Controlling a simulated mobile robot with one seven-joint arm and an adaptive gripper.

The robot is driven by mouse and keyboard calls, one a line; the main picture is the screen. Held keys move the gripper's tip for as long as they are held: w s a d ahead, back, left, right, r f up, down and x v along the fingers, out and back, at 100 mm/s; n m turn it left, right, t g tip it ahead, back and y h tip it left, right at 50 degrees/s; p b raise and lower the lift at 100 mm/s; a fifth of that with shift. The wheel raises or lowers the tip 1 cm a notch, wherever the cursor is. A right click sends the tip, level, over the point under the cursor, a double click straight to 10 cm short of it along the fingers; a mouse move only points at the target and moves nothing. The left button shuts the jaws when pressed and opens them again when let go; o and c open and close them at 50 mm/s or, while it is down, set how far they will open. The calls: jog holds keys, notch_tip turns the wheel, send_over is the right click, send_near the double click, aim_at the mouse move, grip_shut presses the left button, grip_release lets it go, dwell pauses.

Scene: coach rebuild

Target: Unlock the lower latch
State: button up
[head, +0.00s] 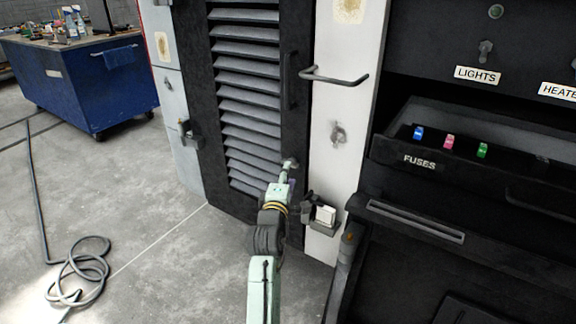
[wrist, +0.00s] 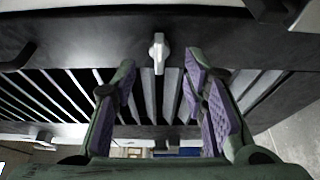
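A dark door with grey louvres (head: 247,100) stands ahead, with a black bar handle (head: 290,80) on its right stile. Low on that stile is a small pale metal turn latch (head: 290,163), partly behind my gripper's tip in the head view. In the wrist view the latch (wrist: 157,52) shows clearly, its lever pointing along the picture's vertical. My gripper (wrist: 160,80) is open and empty, its purple-padded fingers apart. The latch appears between and just beyond the fingertips; I see no contact. In the head view my gripper (head: 284,180) is in front of the stile.
A white panel right of the door carries a bar handle (head: 334,77) and another turn knob (head: 338,134). A white-topped fitting (head: 325,215) sticks out beside my wrist. The fuse drawer (head: 480,150) juts out at right. A coiled cable (head: 80,270) lies on the open floor.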

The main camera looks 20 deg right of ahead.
jog(key=shift+x, duration=2.35)
grip_shut()
